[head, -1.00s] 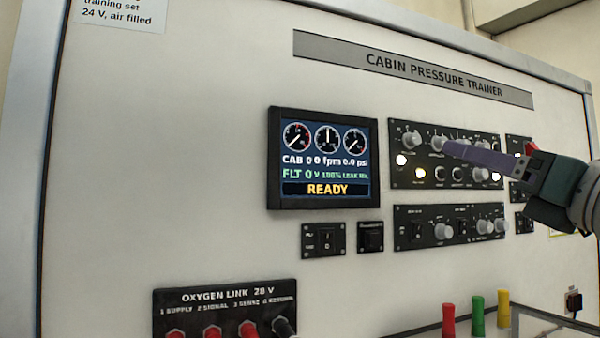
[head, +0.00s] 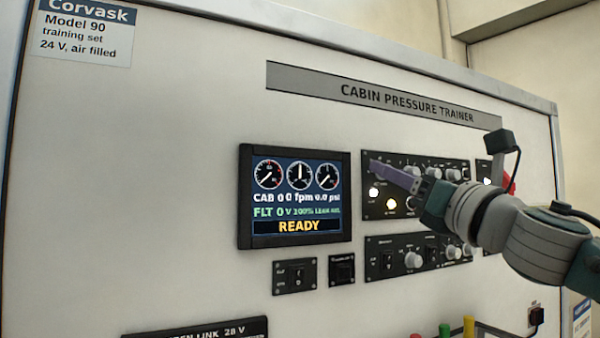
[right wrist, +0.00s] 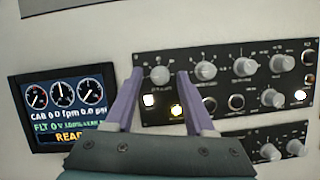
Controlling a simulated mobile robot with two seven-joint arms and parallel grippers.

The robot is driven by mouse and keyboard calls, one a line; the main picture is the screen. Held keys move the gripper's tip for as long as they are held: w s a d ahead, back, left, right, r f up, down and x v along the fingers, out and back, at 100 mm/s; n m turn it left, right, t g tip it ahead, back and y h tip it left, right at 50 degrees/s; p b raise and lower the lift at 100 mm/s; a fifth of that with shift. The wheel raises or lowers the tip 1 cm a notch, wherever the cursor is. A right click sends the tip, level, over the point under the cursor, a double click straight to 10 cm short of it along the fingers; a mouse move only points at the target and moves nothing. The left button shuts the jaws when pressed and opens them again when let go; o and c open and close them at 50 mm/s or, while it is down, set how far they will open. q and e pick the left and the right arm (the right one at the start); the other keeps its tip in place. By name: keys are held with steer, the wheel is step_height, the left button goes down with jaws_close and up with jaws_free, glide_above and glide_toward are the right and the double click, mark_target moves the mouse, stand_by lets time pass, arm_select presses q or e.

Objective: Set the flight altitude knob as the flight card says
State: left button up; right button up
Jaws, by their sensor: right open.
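The upper black knob panel (head: 369,210) is on the trainer's white face, right of the display. In the right wrist view its leftmost grey knob (right wrist: 160,75) appears between the two purple fingertips of my open right gripper (right wrist: 160,77). I cannot tell whether the tips reach around it. In the head view the right gripper (head: 373,164) covers that knob. Other knobs, such as the second one (right wrist: 205,70), are to its right. Knob labels are too small to read. The display (head: 297,195) reads FLT 0 and READY. I cannot make out a flight card. My left gripper is not in view.
A lower panel (head: 400,270) with switches and knobs is below. Two small switch modules (head: 294,276) sit under the display. Lit round buttons (right wrist: 177,111) are close below the fingertips. An oxygen link panel (head: 190,332) and coloured posts (head: 469,326) are at the bottom.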

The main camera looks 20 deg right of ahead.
steer(key=shift+c, duration=0.3)
jaws_close()
steer(key=shift+m, duration=0.3)
steer(key=shift+a+r+m+g+h+p, duration=0.2)
steer(key=shift+m+g+h+p, duration=0.8)
steer(key=shift+m+p, duration=1.95)
steer(key=shift+a+r+m+g+h+p, duration=0.15)
steer(key=shift+m+g+h+p, duration=1.2)
steer(key=shift+m, duration=2.7)
steer(key=shift+a+r+m+g+h+p, duration=0.15)
steer(key=shift+m+g+h+p, duration=0.45)
steer(key=shift+m+p, duration=2.55)
steer(key=shift+d+m+b, duration=0.1)
steer(key=shift+m+b, duration=0.25)
steer(key=shift+m, duration=0.1)
